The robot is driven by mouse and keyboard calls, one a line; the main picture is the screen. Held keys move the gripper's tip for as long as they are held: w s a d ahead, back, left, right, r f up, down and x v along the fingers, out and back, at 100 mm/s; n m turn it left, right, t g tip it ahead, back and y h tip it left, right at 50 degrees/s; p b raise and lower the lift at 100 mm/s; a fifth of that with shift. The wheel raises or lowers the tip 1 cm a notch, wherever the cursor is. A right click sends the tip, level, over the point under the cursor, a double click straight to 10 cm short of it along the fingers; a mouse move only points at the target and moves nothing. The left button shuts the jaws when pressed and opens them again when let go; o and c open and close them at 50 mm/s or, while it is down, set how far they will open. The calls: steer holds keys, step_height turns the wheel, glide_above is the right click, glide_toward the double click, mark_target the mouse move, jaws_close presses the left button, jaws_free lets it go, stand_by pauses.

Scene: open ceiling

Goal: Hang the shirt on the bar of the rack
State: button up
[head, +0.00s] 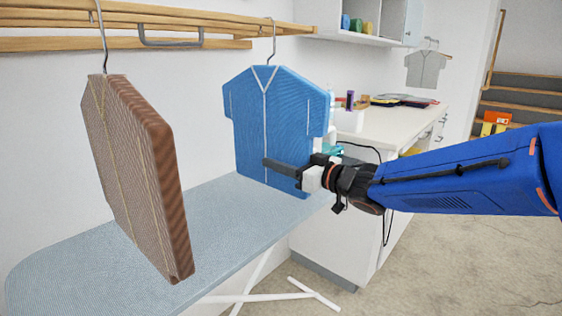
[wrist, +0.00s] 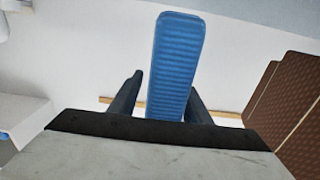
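The blue shirt (head: 275,125) is a thick shirt-shaped panel with white lines and a wire hook. It hangs upright below the wooden rack (head: 180,18), its hook overlapping the right part of the front bar; whether the hook rests on it is hard to tell. My gripper (head: 285,170) is at the shirt's lower right, one dark finger across its front face. In the wrist view, the shirt's ribbed edge (wrist: 174,65) stands between the two fingers of my gripper (wrist: 168,88), with a narrow gap visible beside the left finger. The gripper looks open around the shirt.
A brown garment (head: 135,170) hangs on the rack at left and shows in the wrist view (wrist: 300,100). An ironing board (head: 220,225) lies below both. A white counter (head: 395,120) with clutter stands right, and a grey shirt (head: 425,70) hangs farther back.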

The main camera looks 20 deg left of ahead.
steer(key=shift+d, duration=0.1)
steer(key=v, duration=1.7)
steer(key=w+d+m+t+h, duration=0.3)
steer(key=d+t+h, duration=0.1)
steer(key=d, duration=0.3)
steer(key=w+d+m+t+h, duration=0.2)
steer(key=d+m+t+h, duration=0.1)
steer(key=d, duration=0.4)
steer(key=s+d+f+m+h, duration=0.1)
steer(key=d+f+m+h, duration=0.15)
steer(key=d, duration=0.35)
steer(key=s+d+f+m+h, duration=0.1)
steer(key=d+f+h, duration=0.1)
steer(key=d+h, duration=0.3)
steer(key=s+d+f+m+g+h, duration=0.3)
steer(key=s+d+f+m+g, duration=0.1)
steer(key=s+d+f, duration=0.6)
steer(key=s+f+g, duration=0.2)
steer(key=s, duration=0.5)
steer(key=s+f+g, duration=0.3)
steer(key=s, duration=0.5)
steer(key=shift+d+f+y, duration=0.25)
steer(key=shift+f+y, duration=0.1)
steer(key=shift+y, duration=0.1)
steer(key=shift+w, duration=0.1)
